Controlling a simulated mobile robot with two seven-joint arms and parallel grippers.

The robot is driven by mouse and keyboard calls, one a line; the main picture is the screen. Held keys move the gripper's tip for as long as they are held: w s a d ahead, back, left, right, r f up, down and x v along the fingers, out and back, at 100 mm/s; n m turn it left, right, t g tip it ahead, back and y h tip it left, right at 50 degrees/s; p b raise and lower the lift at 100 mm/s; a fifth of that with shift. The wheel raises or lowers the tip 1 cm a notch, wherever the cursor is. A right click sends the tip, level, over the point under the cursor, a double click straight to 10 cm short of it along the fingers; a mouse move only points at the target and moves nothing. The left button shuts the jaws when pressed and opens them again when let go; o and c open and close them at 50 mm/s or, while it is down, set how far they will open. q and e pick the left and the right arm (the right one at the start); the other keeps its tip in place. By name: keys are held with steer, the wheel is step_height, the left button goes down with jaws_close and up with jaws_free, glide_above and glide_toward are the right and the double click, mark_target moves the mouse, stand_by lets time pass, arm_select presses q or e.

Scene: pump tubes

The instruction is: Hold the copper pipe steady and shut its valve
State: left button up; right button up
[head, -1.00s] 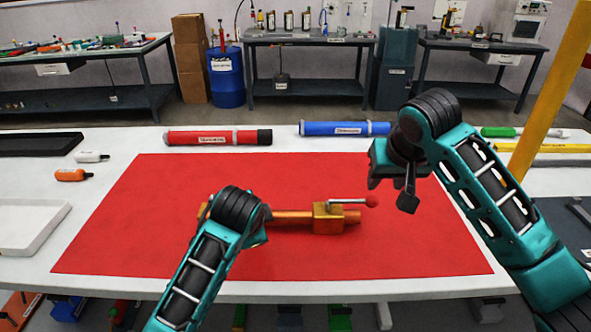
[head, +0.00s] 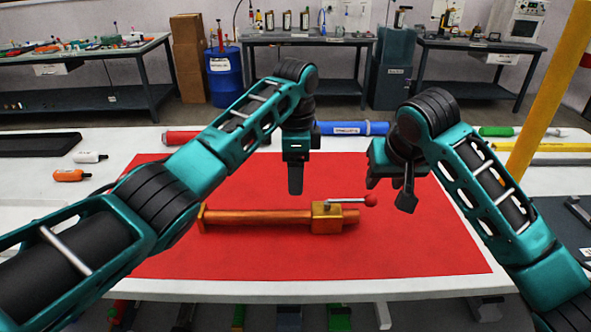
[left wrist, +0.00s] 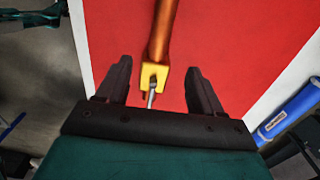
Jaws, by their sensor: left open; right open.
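The copper pipe (head: 262,216) lies on the red mat (head: 400,240), its long side running left to right. Near its right end sits a brass valve block (head: 326,217). Its lever (head: 347,200) points right, roughly along the pipe, and ends in a red knob (head: 371,200). My left gripper (head: 295,190) is open and empty, raised above and behind the pipe. In the left wrist view, the pipe (left wrist: 163,25) and yellow valve block (left wrist: 154,78) show between the open fingers; the knob is not visible. My right gripper (head: 390,195) is open and empty, raised right of the knob.
A red tube (head: 180,137) and a blue tube (head: 355,129) lie along the table's far side, partly behind my left arm. Two small bottles (head: 72,175) and a black tray (head: 38,144) are at the left. The mat around the pipe is clear.

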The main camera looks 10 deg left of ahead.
mark_target(296, 212)
arm_select(q)
step_height(296, 212, down, 13)
steer(key=shift+r, duration=0.15)
stand_by(0.4)
jaws_close()
stand_by(0.6)
